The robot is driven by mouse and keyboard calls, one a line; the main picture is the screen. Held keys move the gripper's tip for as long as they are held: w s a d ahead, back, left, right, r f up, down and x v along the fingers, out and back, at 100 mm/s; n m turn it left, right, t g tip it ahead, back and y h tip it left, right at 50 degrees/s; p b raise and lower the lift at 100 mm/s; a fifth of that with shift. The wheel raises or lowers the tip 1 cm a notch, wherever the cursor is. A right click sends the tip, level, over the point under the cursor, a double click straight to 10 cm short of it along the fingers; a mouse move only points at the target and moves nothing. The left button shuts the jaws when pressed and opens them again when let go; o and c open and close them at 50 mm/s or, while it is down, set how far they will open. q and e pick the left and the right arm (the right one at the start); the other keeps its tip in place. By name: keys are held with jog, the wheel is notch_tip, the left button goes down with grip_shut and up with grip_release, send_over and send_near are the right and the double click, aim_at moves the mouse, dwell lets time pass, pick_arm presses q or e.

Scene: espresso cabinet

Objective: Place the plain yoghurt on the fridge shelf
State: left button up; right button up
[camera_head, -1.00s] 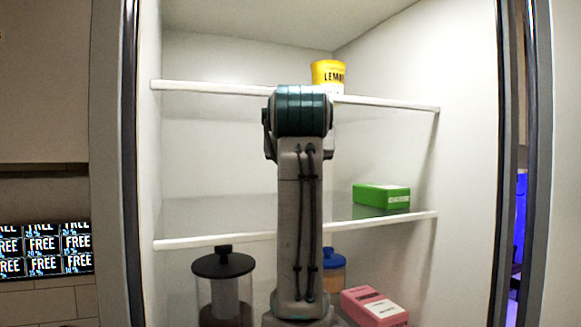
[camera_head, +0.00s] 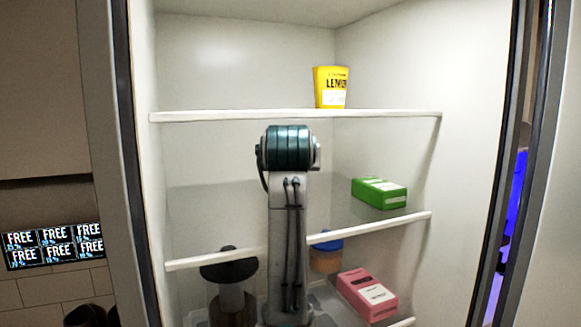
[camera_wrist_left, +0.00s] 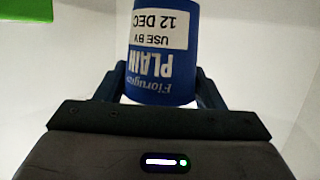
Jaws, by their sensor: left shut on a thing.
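The plain yoghurt, a blue tub with a white use-by label (camera_wrist_left: 160,35), shows upside down in the left wrist view. My left gripper (camera_wrist_left: 162,88) is shut on it, a finger on each side. In the head view my arm stands upright in front of the open fridge, and the gripper and tub are hidden behind it. The fridge has an upper shelf (camera_head: 220,116) and a middle shelf (camera_head: 390,224). I cannot tell whether the tub touches a shelf. My right gripper is not in view.
A yellow lemon tub (camera_head: 331,88) stands on the upper shelf. A green box (camera_head: 379,192) lies at the right on the middle shelf. The upper shelf's left part is clear.

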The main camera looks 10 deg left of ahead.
pick_arm(q)
jog(key=shift+d+f+p, duration=0.15)
jog(key=shift+f+p, duration=0.35)
jog(key=shift+f, duration=0.9)
jog(key=o, duration=1)
jog(key=shift+f, duration=0.1)
jog(key=shift+o, duration=0.2)
jog(key=shift+s, duration=0.1)
